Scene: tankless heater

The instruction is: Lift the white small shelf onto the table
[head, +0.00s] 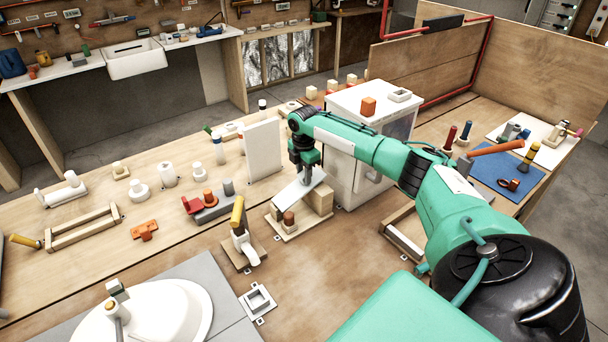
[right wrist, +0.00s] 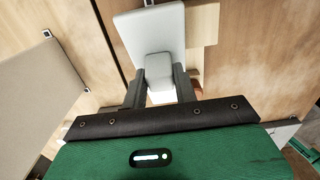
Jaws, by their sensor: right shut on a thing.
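The white small shelf (head: 297,193) is a thin white plate. In the head view it hangs tilted below my right gripper (head: 306,166), just above or against a wooden block stand (head: 318,200); I cannot tell if they touch. In the right wrist view, my right gripper (right wrist: 159,84) is shut with one finger on each side of a white block joined to the shelf plate (right wrist: 150,30). The table (head: 180,245) is a wide wooden top beneath. My left gripper is not in view.
A white cabinet (head: 342,145) stands close to the right of the gripper, and an upright white panel (head: 263,150) to its left. A faucet piece with a yellow handle (head: 238,216) and a white basin (head: 160,312) are nearer. Bare wood shows front of centre.

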